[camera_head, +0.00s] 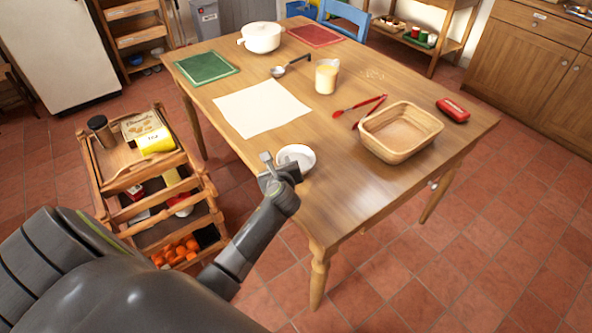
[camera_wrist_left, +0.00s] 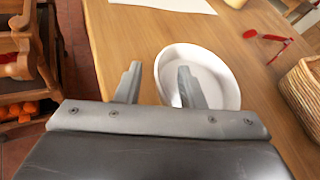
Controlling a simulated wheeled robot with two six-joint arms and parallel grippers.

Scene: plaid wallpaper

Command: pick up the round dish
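The round dish (camera_head: 297,156) is white and shallow and sits on the wooden table near its front left edge. In the left wrist view the dish (camera_wrist_left: 218,78) lies just beyond and right of centre. My left gripper (camera_head: 269,166) is at the dish's left side. In the left wrist view the left gripper (camera_wrist_left: 158,85) is open, with the right finger over the dish's near left rim and the left finger outside it, above bare table. Whether a finger touches the rim I cannot tell. My right gripper is not in view.
A wicker basket (camera_head: 400,132) stands to the right on the table (camera_head: 345,190). A wooden cart (camera_head: 112,170) stands left of the table. The table front is clear.

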